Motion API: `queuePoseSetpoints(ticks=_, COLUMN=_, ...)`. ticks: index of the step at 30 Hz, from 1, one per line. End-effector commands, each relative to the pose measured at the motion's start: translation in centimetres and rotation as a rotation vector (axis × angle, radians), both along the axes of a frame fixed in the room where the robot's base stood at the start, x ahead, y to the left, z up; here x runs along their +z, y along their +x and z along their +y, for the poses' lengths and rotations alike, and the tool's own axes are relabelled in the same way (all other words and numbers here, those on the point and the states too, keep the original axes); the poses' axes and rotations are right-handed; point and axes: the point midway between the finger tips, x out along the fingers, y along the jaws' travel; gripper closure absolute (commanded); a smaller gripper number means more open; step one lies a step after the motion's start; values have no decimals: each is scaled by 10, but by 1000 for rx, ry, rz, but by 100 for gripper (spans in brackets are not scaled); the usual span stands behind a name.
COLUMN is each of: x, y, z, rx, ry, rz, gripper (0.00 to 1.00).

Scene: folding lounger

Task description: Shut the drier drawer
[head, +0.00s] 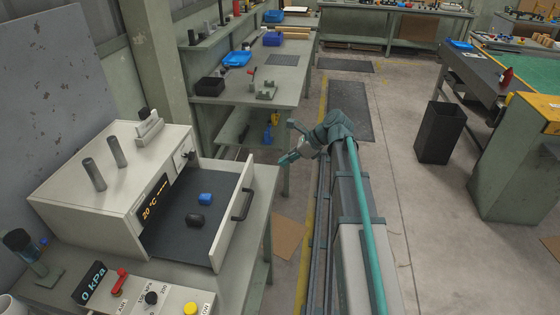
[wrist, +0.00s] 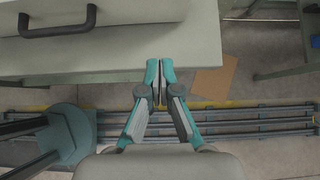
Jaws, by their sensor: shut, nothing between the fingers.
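The drier (head: 120,185) is a pale box on the bench at the left of the head view, with a "20 °C" display. Its drawer (head: 228,222) is pulled out and shows a dark floor. A blue piece (head: 205,199) and a black piece (head: 195,220) lie in it. The dark bar handle (head: 242,204) is on the drawer front. In the wrist view the handle (wrist: 57,22) is at upper left. My gripper (head: 286,160) is beyond the bench edge, to the right of the drawer and farther back. Its fingertips (wrist: 158,75) are together and empty, apart from the handle.
A control panel (head: 150,300) with a red lever and knobs is at the front of the bench. A second bench (head: 265,85) with blue trays stands behind. A black bin (head: 440,132) stands on the floor at right. Floor in front of the drawer is open up to my rail.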

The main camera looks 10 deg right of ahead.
Motion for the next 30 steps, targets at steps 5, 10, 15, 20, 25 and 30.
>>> queuePoseSetpoints(ticks=5, x=-21, y=7, z=22, rx=4, ry=-1, rz=1, gripper=100)
queuePoseSetpoints(ticks=10, x=-45, y=15, z=44, rx=3, ry=-1, rz=0, gripper=100)
queuePoseSetpoints(ticks=15, x=-56, y=24, z=67, rx=4, ry=-2, rz=-2, gripper=100)
queuePoseSetpoints(ticks=20, x=-57, y=30, z=84, rx=2, ry=-2, rz=-2, gripper=100)
queuePoseSetpoints(ticks=25, x=-58, y=32, z=92, rx=1, ry=-2, rz=-4, gripper=100)
queuePoseSetpoints(ticks=30, x=-58, y=33, z=93, rx=1, ry=-2, rz=-3, gripper=100)
